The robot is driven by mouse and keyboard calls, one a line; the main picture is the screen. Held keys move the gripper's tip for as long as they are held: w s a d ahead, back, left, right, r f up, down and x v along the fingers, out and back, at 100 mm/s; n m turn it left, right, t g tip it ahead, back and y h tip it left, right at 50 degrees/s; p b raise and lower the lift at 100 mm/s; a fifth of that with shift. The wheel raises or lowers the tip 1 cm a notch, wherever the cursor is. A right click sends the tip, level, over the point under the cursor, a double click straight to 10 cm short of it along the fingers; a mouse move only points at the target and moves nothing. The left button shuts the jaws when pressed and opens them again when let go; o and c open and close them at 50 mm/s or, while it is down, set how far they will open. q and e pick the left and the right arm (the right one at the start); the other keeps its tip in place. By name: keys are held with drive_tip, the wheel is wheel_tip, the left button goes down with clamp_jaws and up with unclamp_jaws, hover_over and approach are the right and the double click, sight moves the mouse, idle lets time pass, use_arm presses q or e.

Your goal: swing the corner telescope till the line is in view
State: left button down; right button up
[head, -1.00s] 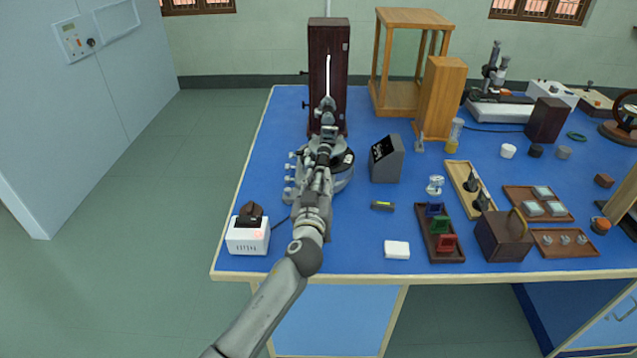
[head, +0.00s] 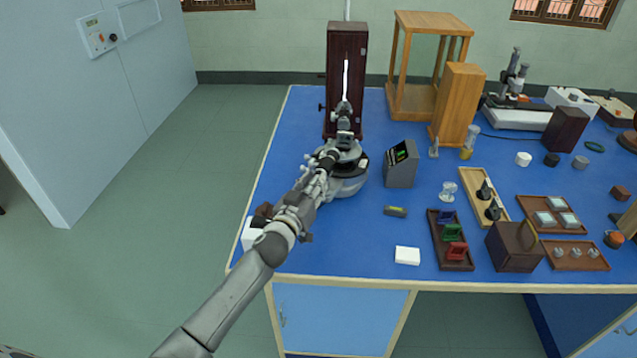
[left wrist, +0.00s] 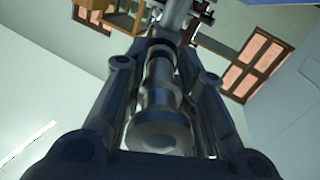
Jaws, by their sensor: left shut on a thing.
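The corner spectrometer (head: 350,178), a grey round-based instrument, stands near the left end of the blue bench. Its telescope shows in the left wrist view as a dark grey tube (left wrist: 160,90) lying between my fingers. My left gripper (head: 325,163) is shut on it; the left wrist view also shows the gripper (left wrist: 165,72), with one finger on each side. My arm hides part of the telescope in the head view. Next to the spectrometer is a grey box with a slanted dark screen (head: 402,153) carrying a small green mark, too small to read. My right gripper is out of view.
A tall dark box (head: 338,108) with a bright vertical strip stands behind the spectrometer. A white box (head: 250,236) is partly hidden by my arm. A small level (head: 395,211), a white block (head: 407,256) and trays (head: 442,262) lie to the right.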

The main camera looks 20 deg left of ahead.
use_arm(q)
drive_tip(key=c, duration=1.3)
unclamp_jaws()
drive_tip(key=s, duration=1.2)
drive_tip(key=shift+a, duration=0.25)
